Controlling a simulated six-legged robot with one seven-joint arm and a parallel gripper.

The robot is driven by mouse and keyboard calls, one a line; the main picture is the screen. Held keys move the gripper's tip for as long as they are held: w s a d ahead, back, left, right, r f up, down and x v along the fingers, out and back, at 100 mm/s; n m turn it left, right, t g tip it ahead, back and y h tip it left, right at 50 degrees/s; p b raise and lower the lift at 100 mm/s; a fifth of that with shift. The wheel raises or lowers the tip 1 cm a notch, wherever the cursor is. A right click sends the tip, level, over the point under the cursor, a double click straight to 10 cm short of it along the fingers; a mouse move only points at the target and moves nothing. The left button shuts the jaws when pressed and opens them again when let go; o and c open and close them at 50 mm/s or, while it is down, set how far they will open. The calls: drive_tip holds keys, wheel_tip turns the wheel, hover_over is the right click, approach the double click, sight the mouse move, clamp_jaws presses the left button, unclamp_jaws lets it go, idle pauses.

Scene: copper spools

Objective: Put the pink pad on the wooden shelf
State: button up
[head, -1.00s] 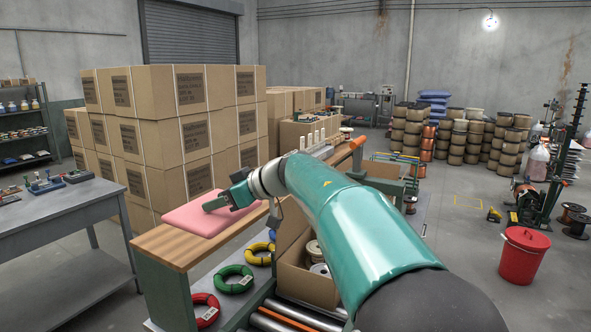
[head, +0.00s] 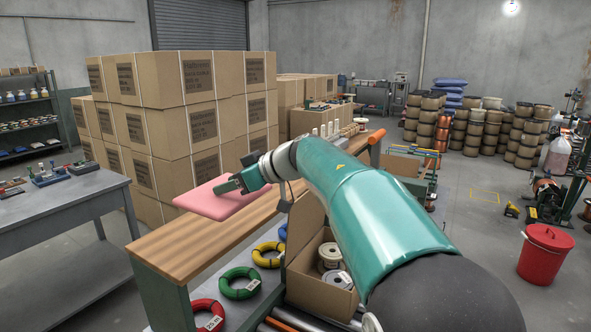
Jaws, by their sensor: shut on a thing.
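The pink pad (head: 205,201) is a flat, rounded slab in the head view, left of centre. My gripper (head: 230,186) is shut on its right part, and the pad sticks out to the left. The wooden shelf (head: 190,245) is a long light-brown top on green supports, running from lower left toward the back right. The pad shows over the shelf's far long edge and seems to be above it; the exact gap cannot be told. The far finger and part of the pad's grip area are hidden.
Stacked cartons (head: 185,110) stand just behind the shelf. White spools (head: 335,128) stand at its far end. An open carton of spools (head: 322,285) and coloured coils (head: 240,283) sit at its near side. The shelf's near left part is bare.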

drive_tip(key=w+a+f, duration=0.1)
drive_tip(key=w, duration=0.1)
drive_tip(key=w+a+f, duration=0.1)
drive_tip(key=w+f, duration=0.1)
drive_tip(key=w, duration=0.1)
drive_tip(key=w+a+f, duration=0.1)
drive_tip(key=w, duration=0.2)
drive_tip(key=shift+w+a+f, duration=0.15)
drive_tip(key=shift+a+f, duration=0.1)
drive_tip(key=shift+a, duration=0.15)
drive_tip(key=w+f, duration=0.1)
drive_tip(key=w+a+f, duration=0.1)
drive_tip(key=f, duration=0.1)
drive_tip(key=w+f, duration=0.2)
drive_tip(key=shift+a, duration=0.35)
drive_tip(key=shift+w+f, duration=0.15)
drive_tip(key=shift+f, duration=1.65)
drive_tip(key=shift+f, duration=0.2)
drive_tip(key=o, duration=1)
drive_tip(key=shift+r, duration=0.1)
